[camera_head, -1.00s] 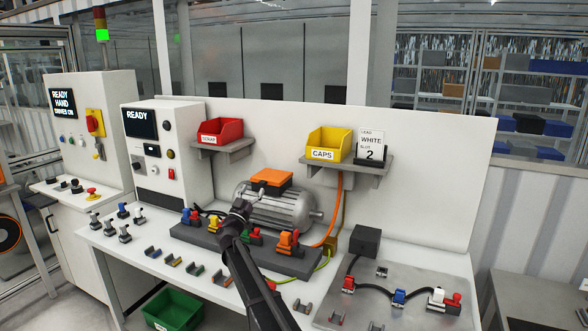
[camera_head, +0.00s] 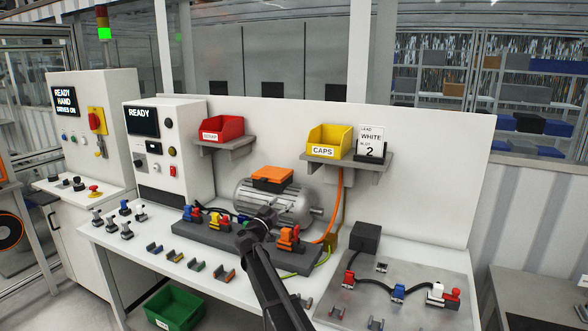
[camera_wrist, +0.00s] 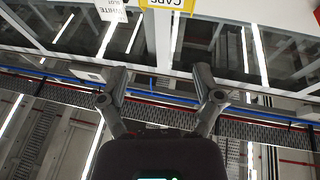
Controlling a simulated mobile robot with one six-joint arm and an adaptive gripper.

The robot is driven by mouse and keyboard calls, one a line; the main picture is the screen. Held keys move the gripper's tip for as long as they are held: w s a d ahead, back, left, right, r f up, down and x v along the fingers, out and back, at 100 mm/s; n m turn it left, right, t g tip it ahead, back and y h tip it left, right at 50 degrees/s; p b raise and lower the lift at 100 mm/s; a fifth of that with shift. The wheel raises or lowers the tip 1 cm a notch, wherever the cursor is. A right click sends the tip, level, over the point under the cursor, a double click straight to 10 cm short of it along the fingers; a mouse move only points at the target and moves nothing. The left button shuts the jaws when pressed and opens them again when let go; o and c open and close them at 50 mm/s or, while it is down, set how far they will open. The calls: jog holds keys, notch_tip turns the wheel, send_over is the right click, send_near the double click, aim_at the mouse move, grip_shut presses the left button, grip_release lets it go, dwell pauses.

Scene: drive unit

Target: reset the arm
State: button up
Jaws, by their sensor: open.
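My gripper (camera_wrist: 158,88) is open and empty in the wrist view, its two fingers apart with nothing between them. That view looks up past the yellow caps bin (camera_wrist: 168,4) and the white lead card at its top edge toward the ceiling. In the head view my dark arm (camera_head: 275,285) rises from the bottom middle, and its end (camera_head: 258,222) is in front of the grey motor (camera_head: 285,208) and the connector block (camera_head: 205,238). The arm hides part of the block and some connectors. The fingers cannot be made out clearly there.
A red scrap bin (camera_head: 222,128) and the yellow caps bin (camera_head: 329,141) sit on wall shelves. Coloured connectors (camera_head: 288,238) stand on the block. A metal plate (camera_head: 420,285) with connectors is at right. A green bin (camera_head: 174,308) is below the table. Small holders line the front.

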jog(key=s+d+f+g+b, duration=0.1)
jog(key=s+d+f+g, duration=0.3)
jog(key=d, duration=0.3)
jog(key=s+d+f+g+b, duration=0.1)
jog(key=s+d+f+g, duration=0.3)
jog(key=d, duration=0.3)
jog(key=s+d+f+n+g+y, duration=0.1)
jog(key=s+d+f+g+y, duration=0.1)
jog(key=s+f, duration=0.4)
jog(key=s+d+f+n+g+y+b, duration=0.1)
jog(key=s+d+f+g+y, duration=0.1)
jog(key=s+d+f, duration=0.3)
jog(key=s+d+f+n+g+y+b, duration=0.1)
jog(key=s+d+f+g+y, duration=0.1)
jog(key=s+f, duration=0.5)
jog(key=shift+s+d+g+y, duration=0.15)
jog(key=shift+s+d+g, duration=0.2)
jog(key=shift+s, duration=0.25)
jog(key=shift+s+d+g+y, duration=0.15)
jog(key=shift+s+d+g, duration=0.15)
jog(key=shift+s, duration=0.3)
jog(key=s+a+f+n+g+y+b, duration=0.1)
jog(key=s+f+n+y, duration=0.1)
jog(key=s, duration=0.4)
jog(key=s+a+f+n+g+y, duration=0.1)
jog(key=s+a+f+y, duration=0.1)
jog(key=s+y, duration=0.2)
jog(key=shift+s+f+n+b, duration=0.15)
jog(key=shift+s+n+b, duration=0.25)
jog(key=shift+s, duration=0.45)
